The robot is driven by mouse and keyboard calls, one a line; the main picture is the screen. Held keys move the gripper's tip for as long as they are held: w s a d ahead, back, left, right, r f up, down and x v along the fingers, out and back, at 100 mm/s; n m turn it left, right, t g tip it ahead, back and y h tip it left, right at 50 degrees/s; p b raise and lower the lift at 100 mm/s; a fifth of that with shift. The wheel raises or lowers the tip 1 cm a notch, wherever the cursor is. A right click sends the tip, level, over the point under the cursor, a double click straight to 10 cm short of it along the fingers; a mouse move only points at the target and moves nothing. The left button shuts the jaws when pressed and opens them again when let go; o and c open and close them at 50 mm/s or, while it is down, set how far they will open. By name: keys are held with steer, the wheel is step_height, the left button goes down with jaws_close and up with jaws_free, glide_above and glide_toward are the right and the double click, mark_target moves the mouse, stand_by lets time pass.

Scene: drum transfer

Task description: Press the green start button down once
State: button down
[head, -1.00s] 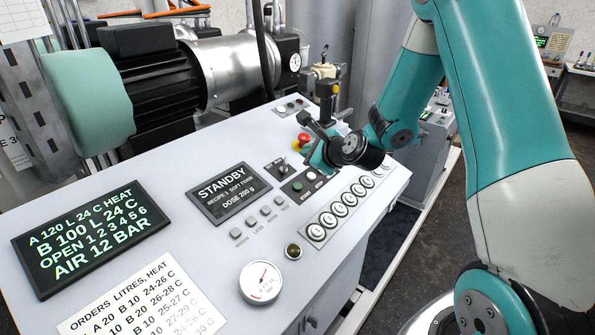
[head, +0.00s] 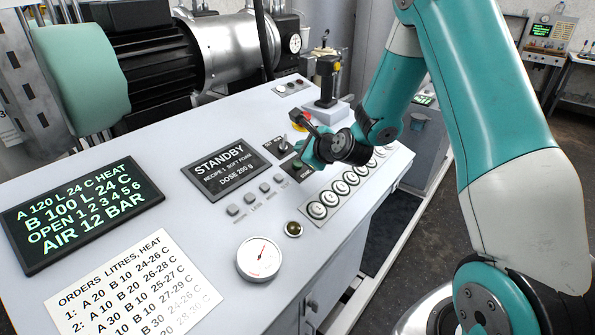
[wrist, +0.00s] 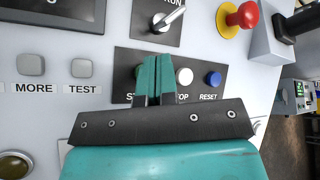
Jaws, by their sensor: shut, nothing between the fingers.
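My gripper (wrist: 158,62) is shut with its two teal fingers together and nothing between them. In the head view my gripper (head: 307,158) is low over the small black button plate (head: 308,175). In the wrist view the plate (wrist: 122,58) carries a white STOP button (wrist: 184,76) and a blue RESET button (wrist: 214,78). The START label is partly covered by my fingers. The green start button is mostly hidden behind them, with only a dark green edge doubtful at their left. I cannot tell whether the fingertips touch it or whether it is pressed.
A run selector switch (wrist: 168,20) sits just above the plate, and a red mushroom button (wrist: 240,15) on yellow is at the upper right. Grey MORE (wrist: 30,65) and TEST (wrist: 81,68) buttons lie to the left. The display (head: 226,172) reads STANDBY.

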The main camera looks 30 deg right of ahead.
steer(key=shift+w+a+f, duration=0.1)
steer(key=shift+w+f, duration=0.2)
steer(key=shift+f, duration=0.5)
steer(key=shift+f+b, duration=0.1)
steer(key=shift+b, duration=0.2)
stand_by(1.2)
steer(key=shift+w+a+f, duration=0.1)
steer(key=shift+f, duration=0.2)
steer(key=shift+w+f+b, duration=0.15)
steer(key=shift+f+b, duration=0.15)
steer(key=shift+f, duration=0.15)
stand_by(0.6)
stand_by(0.4)
steer(key=shift+s+r+p, duration=0.25)
steer(key=shift+r+p, duration=0.35)
steer(key=shift+r, duration=0.25)
steer(key=shift+r, duration=0.1)
steer(key=r+p, duration=0.1)
steer(key=s+r+p, duration=0.1)
steer(key=r, duration=0.1)
steer(key=r+p, duration=0.1)
steer(key=shift+s+d+r, duration=0.25)
steer(key=shift+d, duration=0.15)
